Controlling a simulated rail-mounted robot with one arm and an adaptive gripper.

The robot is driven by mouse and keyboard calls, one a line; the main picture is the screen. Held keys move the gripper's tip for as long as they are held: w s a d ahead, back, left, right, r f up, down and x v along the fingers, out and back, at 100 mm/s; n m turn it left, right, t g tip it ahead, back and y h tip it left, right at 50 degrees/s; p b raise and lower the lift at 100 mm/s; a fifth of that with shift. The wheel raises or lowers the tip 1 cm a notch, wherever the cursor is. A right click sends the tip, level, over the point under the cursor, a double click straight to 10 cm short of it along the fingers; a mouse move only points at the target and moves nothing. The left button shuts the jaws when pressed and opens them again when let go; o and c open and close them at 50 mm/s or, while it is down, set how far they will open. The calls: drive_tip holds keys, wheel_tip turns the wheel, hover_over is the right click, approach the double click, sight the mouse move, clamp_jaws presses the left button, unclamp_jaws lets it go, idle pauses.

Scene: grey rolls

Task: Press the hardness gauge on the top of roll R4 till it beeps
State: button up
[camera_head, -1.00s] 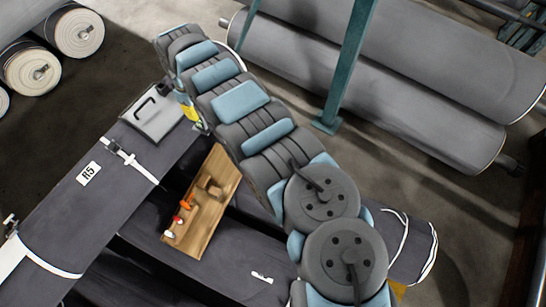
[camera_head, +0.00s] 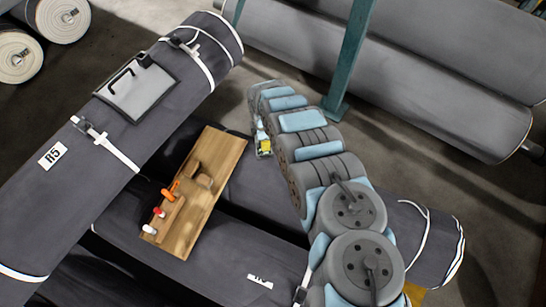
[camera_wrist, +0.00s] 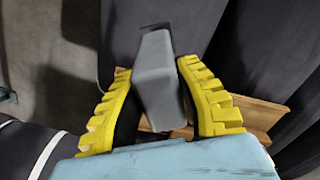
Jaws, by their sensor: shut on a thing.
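My gripper (camera_wrist: 158,105) has its yellow fingers shut on a grey block-shaped tool, probably the hardness gauge (camera_wrist: 158,70). In the head view my gripper (camera_head: 264,146) hangs right of the wooden board, and the gauge is not clear there. Dark rolls lie below: one labelled R5 (camera_head: 60,190) on top at the left, and a lower one (camera_head: 190,265) with a white label (camera_head: 260,281) too slanted to read. I cannot tell which roll is R4. The gauge's contact with any roll does not show.
A wooden board (camera_head: 222,165) with orange, red and white handled pieces lies across the lower rolls. A grey case (camera_head: 137,92) with a black handle sits on R5.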

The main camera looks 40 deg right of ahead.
drive_tip(key=shift+n, duration=0.4)
drive_tip(key=s+f, duration=0.1)
drive_tip(key=f, duration=0.1)
drive_tip(key=s+f+b, duration=0.1)
drive_tip(key=f, duration=0.1)
drive_tip(key=s+d+f+b, duration=0.1)
drive_tip(key=f, duration=0.1)
drive_tip(key=shift+d, duration=0.1)
drive_tip(key=shift+r, duration=0.1)
drive_tip(key=shift+f+b, duration=1.9)
drive_tip(key=shift+f, duration=1.05)
drive_tip(key=shift+f+b, duration=0.45)
drive_tip(key=shift+f, duration=0.25)
drive_tip(key=shift+w+r+p, duration=0.1)
drive_tip(key=shift+r+p, duration=3.15)
drive_tip(key=shift+r, duration=0.35)
